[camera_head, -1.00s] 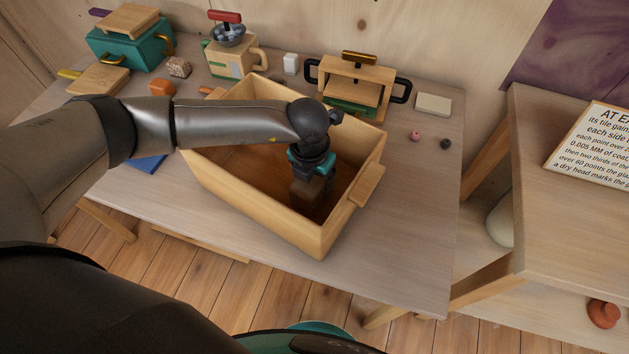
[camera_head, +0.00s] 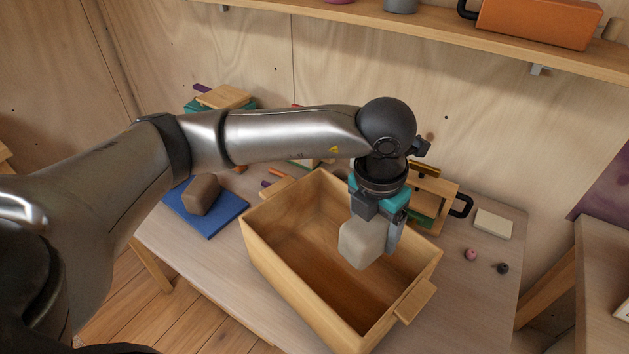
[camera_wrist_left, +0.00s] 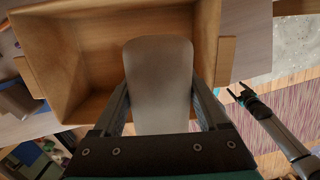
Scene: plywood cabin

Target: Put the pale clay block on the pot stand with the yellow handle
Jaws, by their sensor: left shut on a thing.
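The pale clay block (camera_head: 362,243) is held by my left gripper (camera_head: 376,232) above the wooden crate, near its right end. In the left wrist view the block (camera_wrist_left: 158,85) sits between the two fingers (camera_wrist_left: 160,108), which press on its sides. The pot stand with the yellow handle cannot be made out now; my left arm covers part of the table's back left. My right gripper (camera_wrist_left: 240,95) shows small at the right of the left wrist view, its fingers apart and empty.
The wooden crate (camera_head: 271,245) stands mid-table. A brown block (camera_head: 201,194) lies on a blue mat (camera_head: 228,214) at left. A wooden press with black handles (camera_head: 436,190), a pale slab (camera_head: 493,223) and two small balls are at right. A shelf (camera_head: 420,32) runs above.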

